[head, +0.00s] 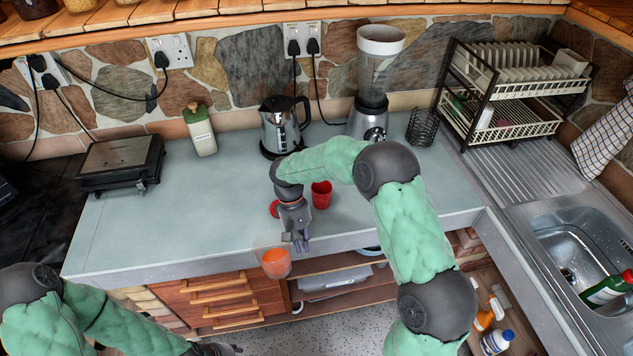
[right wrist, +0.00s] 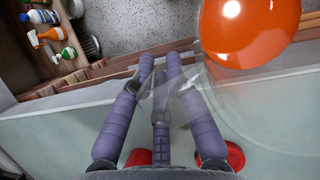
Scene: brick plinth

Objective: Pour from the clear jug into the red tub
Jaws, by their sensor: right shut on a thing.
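The clear jug (head: 273,244) holds orange contents. It is in my right gripper (head: 297,242), near the counter's front edge in the head view. In the right wrist view the jug (right wrist: 205,95) is at the upper right, and the fingers (right wrist: 160,75) are closed on its clear side part. A red tub (head: 321,194) stands upright on the counter, just right of my right gripper's wrist. A second red thing (head: 274,208) is mostly hidden behind that wrist. My left gripper (head: 228,349) shows only in part at the bottom edge; its fingers are unclear.
A kettle (head: 281,128), a blender (head: 372,120), a green-topped bottle (head: 200,132) and a grill (head: 120,162) stand along the back of the counter (head: 170,215). A dish rack (head: 520,90) and sink (head: 590,245) are at right. The counter's left middle is clear.

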